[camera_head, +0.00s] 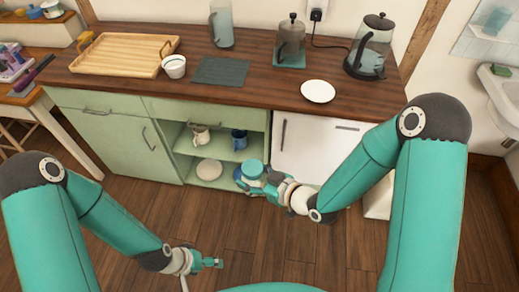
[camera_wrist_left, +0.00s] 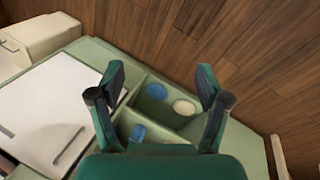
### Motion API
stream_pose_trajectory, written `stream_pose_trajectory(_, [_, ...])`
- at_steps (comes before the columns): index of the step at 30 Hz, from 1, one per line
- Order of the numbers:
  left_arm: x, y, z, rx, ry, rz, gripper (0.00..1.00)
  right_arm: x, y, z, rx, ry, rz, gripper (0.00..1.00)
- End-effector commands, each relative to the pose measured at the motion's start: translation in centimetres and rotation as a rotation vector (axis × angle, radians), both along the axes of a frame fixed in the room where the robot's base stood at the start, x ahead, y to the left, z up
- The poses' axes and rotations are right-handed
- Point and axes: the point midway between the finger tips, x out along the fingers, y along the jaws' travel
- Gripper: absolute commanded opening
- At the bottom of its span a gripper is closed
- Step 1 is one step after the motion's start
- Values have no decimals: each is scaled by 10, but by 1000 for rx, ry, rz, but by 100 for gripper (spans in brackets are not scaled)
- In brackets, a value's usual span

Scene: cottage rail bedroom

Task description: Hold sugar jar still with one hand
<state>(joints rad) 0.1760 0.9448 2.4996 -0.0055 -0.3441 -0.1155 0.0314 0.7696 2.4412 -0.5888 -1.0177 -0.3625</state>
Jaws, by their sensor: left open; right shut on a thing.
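A jar with a teal-blue lid (camera_head: 252,167), which I take to be the sugar jar, is held in front of the open shelf, above the floor. My right gripper (camera_head: 258,180) is shut on it and hides much of its body. My left gripper (camera_head: 217,263) is open and empty, low over the floor, below and left of the jar and apart from it. In the left wrist view the two open fingers (camera_wrist_left: 160,82) frame the open shelves, with nothing between them; the jar is not clearly seen there.
The open shelves hold a cream jug (camera_head: 201,136), a blue mug (camera_head: 239,139) and a pale plate (camera_head: 209,170). The counter (camera_head: 275,88) above bears a wooden tray (camera_head: 90,62), a white plate (camera_head: 318,91) and a kettle (camera_head: 370,45). The floor around my left gripper is clear.

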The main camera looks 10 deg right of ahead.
Motion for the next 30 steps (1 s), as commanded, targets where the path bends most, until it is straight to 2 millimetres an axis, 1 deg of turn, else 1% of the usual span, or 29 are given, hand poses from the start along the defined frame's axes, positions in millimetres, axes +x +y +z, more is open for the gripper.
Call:
stream_pose_trajectory(5, [-23, -4, 2, -24, 3, -304, 77, 1, 0, 1, 1, -3, -1, 0])
stream_pose_trajectory(8, [-29, -5, 2, -58, -14, -536, 77, 1, 0, 1, 1, -3, -2, 0])
stream_pose_trajectory(11, [-27, -4, 3, -101, -49, -778, 77, 1, 0, 1, 1, -3, -3, 0])
stream_pose_trajectory(14, [-20, 0, 4, -147, -98, -1019, 77, 1, 0, 1, 1, -3, -3, 0])
stream_pose_trajectory(17, [-6, 3, 9, -195, -159, -1268, 77, 1, 0, 1, 1, -3, -3, 0])
stream_pose_trajectory(20, [11, 6, 16, -243, -227, -1525, 77, 1, 0, 1, 1, -3, -3, 0])
stream_pose_trajectory(23, [33, 9, 28, -288, -300, -1789, 77, 1, 0, 1, 1, -3, -3, 0])
stream_pose_trajectory(24, [43, 9, 34, -307, -329, -1897, 77, 1, 0, 1, 1, -3, -3, 0])
stream_pose_trajectory(26, [59, 9, 45, -334, -372, -2061, 77, 1, 0, 1, 1, -3, -3, 0])
stream_pose_trajectory(29, [90, 6, 70, -375, -441, -2340, 77, 1, 0, 1, 1, -3, -3, 0])
stream_pose_trajectory(30, [102, 4, 82, -393, -466, -2455, 77, 1, 0, 1, 1, -3, -3, 0])
